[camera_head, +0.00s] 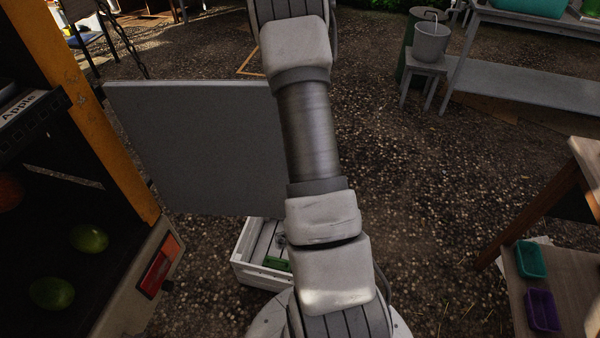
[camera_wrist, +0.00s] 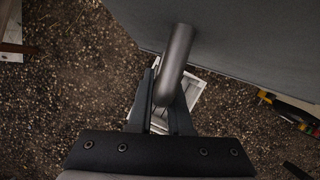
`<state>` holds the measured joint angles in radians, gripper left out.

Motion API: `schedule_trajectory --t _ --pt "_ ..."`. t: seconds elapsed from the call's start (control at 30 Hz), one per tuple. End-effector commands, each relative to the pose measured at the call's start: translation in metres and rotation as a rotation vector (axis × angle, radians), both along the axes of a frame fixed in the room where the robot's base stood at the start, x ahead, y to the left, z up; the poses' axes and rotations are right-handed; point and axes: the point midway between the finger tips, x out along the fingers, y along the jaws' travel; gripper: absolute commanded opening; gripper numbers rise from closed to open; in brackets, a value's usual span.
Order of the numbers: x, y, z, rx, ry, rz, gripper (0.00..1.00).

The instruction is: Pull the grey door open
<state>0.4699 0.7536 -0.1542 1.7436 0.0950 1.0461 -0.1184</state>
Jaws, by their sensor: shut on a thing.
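The grey door (camera_head: 195,145) is a flat panel standing out from the truck's orange post in the head view, with the dark fruit compartment (camera_head: 60,225) open to view beside it. In the wrist view the door (camera_wrist: 250,40) fills the upper right, and its grey bar handle (camera_wrist: 174,58) projects from the panel. My gripper (camera_wrist: 164,95) is shut on this handle, with a finger on either side of it. My gripper is hidden in the head view; my arm covers the door's right edge.
A white crate (camera_head: 262,283) stands on the gravel below the door. Green fruits (camera_head: 88,238) lie in the truck at left. A wooden table with a teal container (camera_head: 531,260) and a purple one (camera_head: 542,311) is at right. Open gravel (camera_head: 430,190) lies between.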

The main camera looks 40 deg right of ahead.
Motion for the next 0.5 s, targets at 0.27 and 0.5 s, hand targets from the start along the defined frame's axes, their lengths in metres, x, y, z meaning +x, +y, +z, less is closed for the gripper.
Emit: schedule_trajectory --t 0.27,0.5 --pt "-0.0003 -0.0005 -0.0001 -0.001 0.001 0.003 0.00" --pt "-0.0003 -0.0004 -0.0001 -0.001 0.001 0.003 0.37"
